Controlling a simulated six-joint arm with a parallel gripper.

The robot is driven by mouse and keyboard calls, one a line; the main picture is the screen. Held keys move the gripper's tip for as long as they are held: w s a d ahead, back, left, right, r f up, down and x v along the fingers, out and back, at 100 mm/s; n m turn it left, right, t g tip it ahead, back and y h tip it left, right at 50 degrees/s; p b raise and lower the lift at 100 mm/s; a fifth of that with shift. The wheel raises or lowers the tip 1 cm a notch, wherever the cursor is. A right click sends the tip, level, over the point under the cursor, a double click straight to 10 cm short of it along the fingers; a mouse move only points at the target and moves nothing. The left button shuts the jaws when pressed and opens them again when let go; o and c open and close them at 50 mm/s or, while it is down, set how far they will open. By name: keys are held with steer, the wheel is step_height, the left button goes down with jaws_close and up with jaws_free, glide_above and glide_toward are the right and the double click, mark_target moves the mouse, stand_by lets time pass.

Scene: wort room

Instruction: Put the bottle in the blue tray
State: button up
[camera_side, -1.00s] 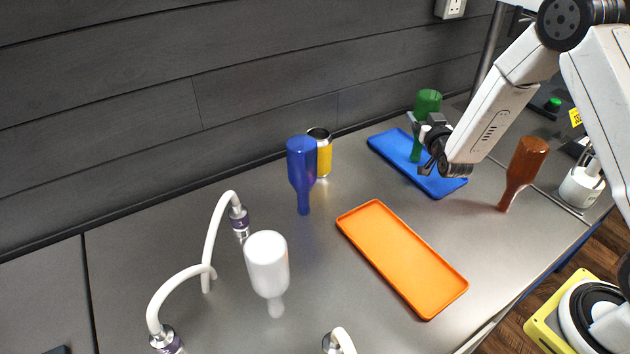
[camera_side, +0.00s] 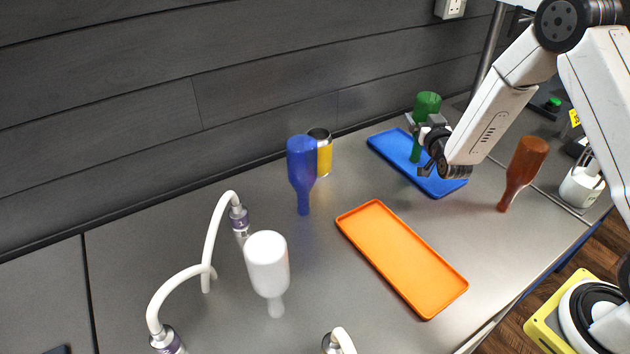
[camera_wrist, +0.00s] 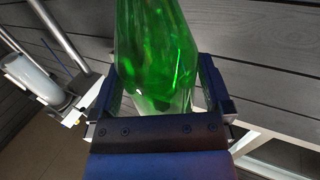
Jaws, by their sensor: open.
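A green bottle (camera_side: 427,104) stands neck-down at the blue tray (camera_side: 390,146), with its lower end within the tray's outline in the side view. I cannot tell whether it touches the tray floor. My gripper (camera_side: 416,124) is at the bottle, with its jaws open on either side of it. In the wrist view the green bottle (camera_wrist: 157,50) lies between the two open fingers (camera_wrist: 158,95), with a gap visible on the right. Other upside-down bottles are blue (camera_side: 301,165), white (camera_side: 267,265) and brown (camera_side: 525,165).
An orange tray (camera_side: 402,258) lies in the middle of the bench. A yellow can with a dark rim (camera_side: 323,154) stands behind the blue bottle. White curved hoses (camera_side: 213,240) rise at the left. A dark plank wall (camera_side: 200,90) bounds the back.

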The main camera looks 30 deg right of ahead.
steer(key=v, duration=1.2)
stand_by(0.6)
steer(key=s+a+f+n+g+y, duration=0.2)
steer(key=a+n+g+y, duration=0.1)
steer(key=a+g+y, duration=0.4)
steer(key=s+a+r+n+g, duration=0.2)
steer(key=s+g, duration=0.4)
steer(key=s, duration=0.5)
steer(key=shift+a+g+y, duration=0.3)
steer(key=shift+a+y, duration=0.05)
steer(key=shift+y, duration=0.05)
